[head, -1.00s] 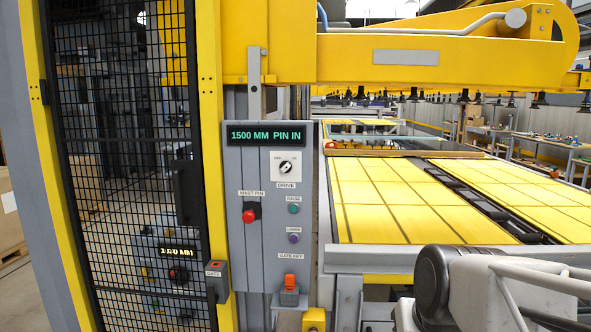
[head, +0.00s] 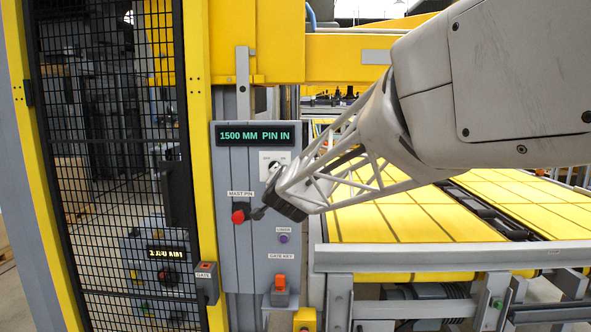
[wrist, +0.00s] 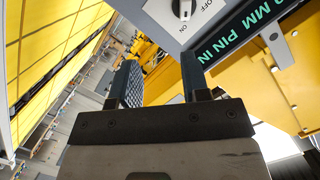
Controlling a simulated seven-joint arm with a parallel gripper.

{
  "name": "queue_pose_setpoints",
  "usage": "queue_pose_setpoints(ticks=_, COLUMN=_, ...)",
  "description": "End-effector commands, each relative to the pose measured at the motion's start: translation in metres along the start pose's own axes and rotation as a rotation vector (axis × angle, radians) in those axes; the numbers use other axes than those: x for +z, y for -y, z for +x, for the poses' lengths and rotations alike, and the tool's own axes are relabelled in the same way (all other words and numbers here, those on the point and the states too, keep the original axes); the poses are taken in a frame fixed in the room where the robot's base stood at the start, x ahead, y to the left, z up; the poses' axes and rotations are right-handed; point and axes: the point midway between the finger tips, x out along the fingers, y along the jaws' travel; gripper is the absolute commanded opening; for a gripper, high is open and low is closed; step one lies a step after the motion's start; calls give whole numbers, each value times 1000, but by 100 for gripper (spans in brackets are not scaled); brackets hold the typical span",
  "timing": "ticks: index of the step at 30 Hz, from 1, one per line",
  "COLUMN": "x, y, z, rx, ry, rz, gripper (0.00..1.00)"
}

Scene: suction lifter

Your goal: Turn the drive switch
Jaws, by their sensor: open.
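The drive switch (head: 273,163) is a dark knob on a pale plate marked OFF and ON, high on the grey control panel (head: 229,173). My gripper partly covers it in the head view. In the wrist view the knob (wrist: 184,8) shows at the top edge, beyond the fingertips and right of the gap between them. My gripper (head: 263,198) is in front of the panel, just below the switch. In the wrist view its two fingers (wrist: 161,75) are apart with nothing between them. I see no contact with the knob.
A display (head: 255,135) reads 1500 MM PIN IN. The red mast pin knob (head: 238,216) is close left of my gripper; the purple lower button (head: 283,239) and orange gate key (head: 280,283) are below. A mesh gate (head: 100,220) stands left, a yellow-topped table (head: 375,222) right.

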Motion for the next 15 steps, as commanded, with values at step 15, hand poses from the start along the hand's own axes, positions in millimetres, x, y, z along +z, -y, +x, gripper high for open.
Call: queue_pose_setpoints(ticks=15, x=12, y=40, z=52, rx=-7, ry=-198, rz=113, gripper=43)
